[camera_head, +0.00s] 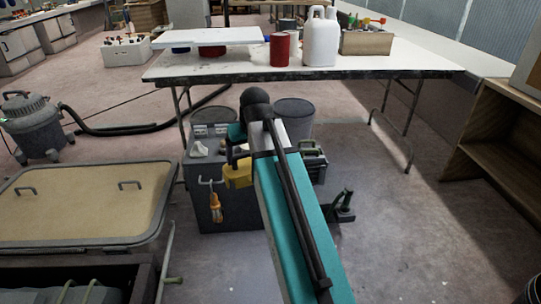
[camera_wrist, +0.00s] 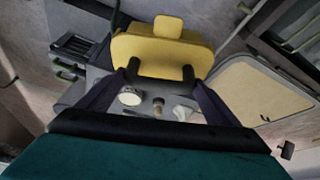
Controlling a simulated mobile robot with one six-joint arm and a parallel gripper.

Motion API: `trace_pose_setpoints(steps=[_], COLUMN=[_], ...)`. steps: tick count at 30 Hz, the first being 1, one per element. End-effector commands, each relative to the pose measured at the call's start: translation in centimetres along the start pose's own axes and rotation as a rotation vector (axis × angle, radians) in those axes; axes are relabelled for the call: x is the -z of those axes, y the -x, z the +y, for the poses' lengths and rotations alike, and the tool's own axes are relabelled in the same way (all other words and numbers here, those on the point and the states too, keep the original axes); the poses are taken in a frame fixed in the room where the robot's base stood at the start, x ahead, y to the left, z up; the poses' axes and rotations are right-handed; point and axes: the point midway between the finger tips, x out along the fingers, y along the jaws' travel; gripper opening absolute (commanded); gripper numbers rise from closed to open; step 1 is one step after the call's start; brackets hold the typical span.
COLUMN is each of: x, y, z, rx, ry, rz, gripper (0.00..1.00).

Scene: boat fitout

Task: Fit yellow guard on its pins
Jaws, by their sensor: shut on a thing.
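The yellow guard (camera_head: 238,174) is held in my gripper (camera_head: 241,152), at the upper part of a dark grey cabinet (camera_head: 228,213). In the wrist view, the yellow guard (camera_wrist: 160,50) is a block with a smaller raised tab. My gripper's dark fingers (camera_wrist: 160,71) are shut on it, their tips at its near edge. Below and behind it, a grey surface carries a round pale dial (camera_wrist: 130,97), a small brown knob (camera_wrist: 158,107) and a whitish part (camera_wrist: 184,112). I cannot make out the pins or tell whether the guard touches the cabinet.
An orange hand lamp (camera_head: 215,207) hangs on the cabinet's front. A white-topped table (camera_head: 400,68) with red cans and a white jug stands behind. A tan-topped hatch (camera_head: 75,205) lies left. A vacuum (camera_head: 33,125) stands at far left. The floor at right is mostly clear.

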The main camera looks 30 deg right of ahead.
Motion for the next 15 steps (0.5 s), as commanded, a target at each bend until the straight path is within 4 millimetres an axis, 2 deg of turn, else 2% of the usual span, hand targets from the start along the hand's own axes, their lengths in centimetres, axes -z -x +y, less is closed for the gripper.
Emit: trace_pose_setpoints(steps=[1, 8, 15], x=[0.2, 1.0, 1.9], y=[1.4, 6.8, 11.0], z=[-1.8, -8.2, -11.6], rx=[0.006, 0.023, 0.032], ry=[0.013, 0.055, 0.074], rz=[0.004, 0.004, 0.003], gripper=[0.36, 0.36, 0.36])
